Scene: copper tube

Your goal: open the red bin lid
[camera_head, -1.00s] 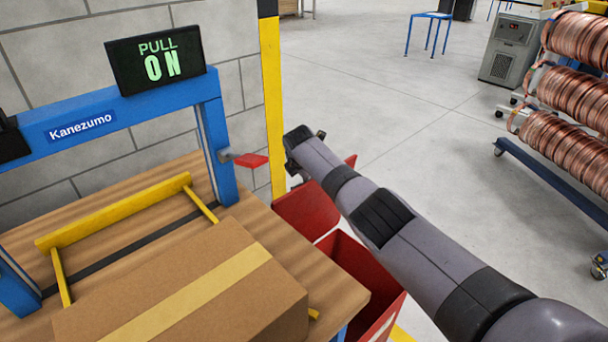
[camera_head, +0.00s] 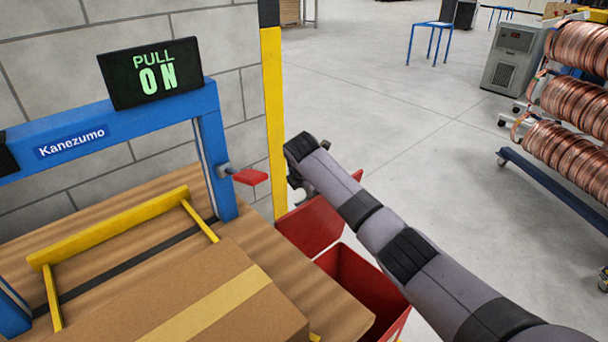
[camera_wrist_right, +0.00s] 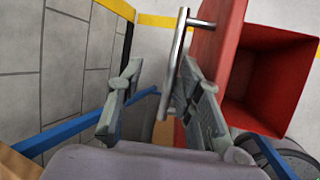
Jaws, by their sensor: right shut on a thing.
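The red bin (camera_head: 378,290) stands beside the wooden table, and its dark inside shows from above. Its red lid (camera_head: 312,226) is swung up and tilted on the wall side, partly behind my right arm. In the right wrist view the lid (camera_wrist_right: 222,45) stands beside the open bin mouth (camera_wrist_right: 270,80) and carries a metal bar handle (camera_wrist_right: 180,50). My right gripper (camera_wrist_right: 160,95) is at this handle, with the bar between its fingers against the right one; in the head view the wrist hides most of the hold. My left gripper is not in view.
A taped cardboard box (camera_head: 200,300) and a yellow frame (camera_head: 110,230) are on the table (camera_head: 290,275). A blue machine frame (camera_head: 216,160) with a red lever (camera_head: 250,177) stands close left of my right gripper. Copper coils (camera_head: 575,100) are at right; the floor between is clear.

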